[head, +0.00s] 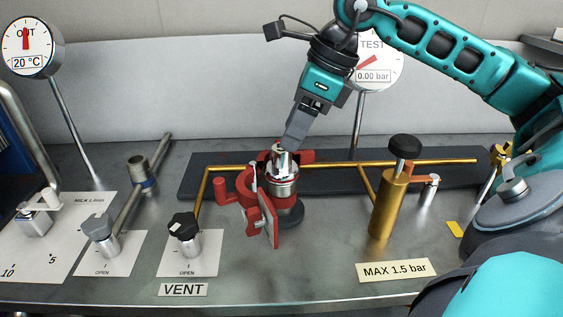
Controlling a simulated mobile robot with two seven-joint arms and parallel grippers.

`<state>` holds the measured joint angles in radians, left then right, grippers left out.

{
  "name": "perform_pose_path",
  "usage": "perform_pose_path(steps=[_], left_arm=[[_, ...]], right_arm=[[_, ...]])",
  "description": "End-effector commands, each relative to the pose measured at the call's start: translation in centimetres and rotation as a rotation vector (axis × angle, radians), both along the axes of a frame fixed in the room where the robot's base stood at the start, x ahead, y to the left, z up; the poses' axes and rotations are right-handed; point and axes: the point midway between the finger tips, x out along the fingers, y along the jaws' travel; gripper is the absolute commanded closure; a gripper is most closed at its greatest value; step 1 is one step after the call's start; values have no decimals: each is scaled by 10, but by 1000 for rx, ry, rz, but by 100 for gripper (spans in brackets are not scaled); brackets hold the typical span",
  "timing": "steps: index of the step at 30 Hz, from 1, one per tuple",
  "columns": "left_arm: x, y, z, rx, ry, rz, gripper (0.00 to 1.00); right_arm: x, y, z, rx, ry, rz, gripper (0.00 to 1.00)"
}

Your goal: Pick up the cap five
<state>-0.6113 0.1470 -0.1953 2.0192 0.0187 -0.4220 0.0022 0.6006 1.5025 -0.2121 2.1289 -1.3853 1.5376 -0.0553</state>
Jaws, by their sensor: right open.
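A shiny steel fitting with a cap-like top (284,181) stands upright in the middle of the bench. No number is readable on it, so I cannot tell for certain that it is cap five. A red clamp (262,222) stands around and in front of it, its hinged part hanging open at the front. My right gripper (282,153) points down from above, its open fingertips at the top of the steel fitting. The fingers partly hide the top, and I cannot tell whether they touch it. My left gripper is not in view.
A brass pipe (340,164) runs behind the fitting. A brass cylinder with a black knob (388,204) stands to the right. A black-knobbed valve (185,231) stands front left, with a grey-handled valve (101,234) beyond it.

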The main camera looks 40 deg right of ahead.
Motion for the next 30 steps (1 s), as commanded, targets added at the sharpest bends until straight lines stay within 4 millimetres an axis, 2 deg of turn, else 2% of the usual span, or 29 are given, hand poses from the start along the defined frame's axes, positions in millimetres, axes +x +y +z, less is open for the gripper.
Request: perform_pose_path(steps=[10, 20, 30], left_arm=[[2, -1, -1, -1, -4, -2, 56], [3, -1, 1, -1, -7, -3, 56], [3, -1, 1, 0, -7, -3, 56]], right_arm=[[15, 10, -42, 3, 3, 3, 50], [17, 11, -48, 1, 1, 0, 51], [17, 11, -48, 1, 1, 0, 83]])
